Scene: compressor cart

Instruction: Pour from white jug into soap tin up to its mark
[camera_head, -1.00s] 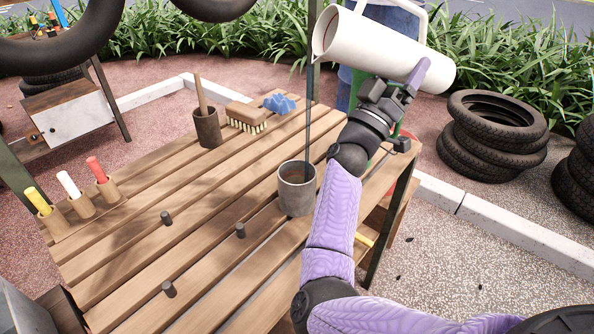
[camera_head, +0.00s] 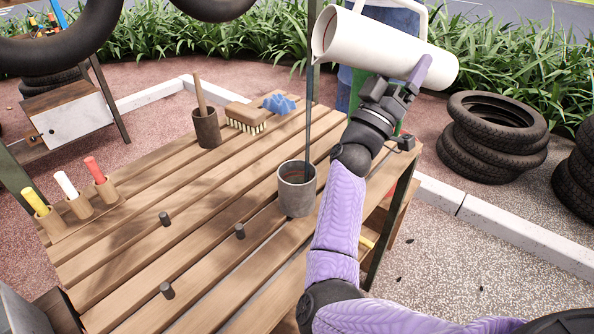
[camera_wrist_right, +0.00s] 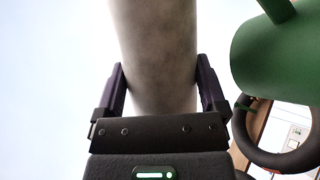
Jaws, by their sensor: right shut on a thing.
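The white jug (camera_head: 385,45) is held tipped nearly on its side high above the table's right side, its mouth toward the left. My right gripper (camera_head: 402,84) is shut on it; the wrist view shows the jug's pale wall (camera_wrist_right: 155,50) between both fingers. A thin dark grey stream (camera_head: 309,120) runs from the jug's lip down to the soap tin. The soap tin (camera_head: 296,193), a grey metal cylinder, stands upright on the slatted table. My left gripper is out of view.
The slatted table (camera_head: 190,225) also carries a brown cup with a stick (camera_head: 206,128), a brush (camera_head: 245,118), a blue object (camera_head: 279,103), a holder with coloured markers (camera_head: 78,205) and short dark pegs (camera_head: 239,231). Tyres (camera_head: 490,135) stand on the ground at right.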

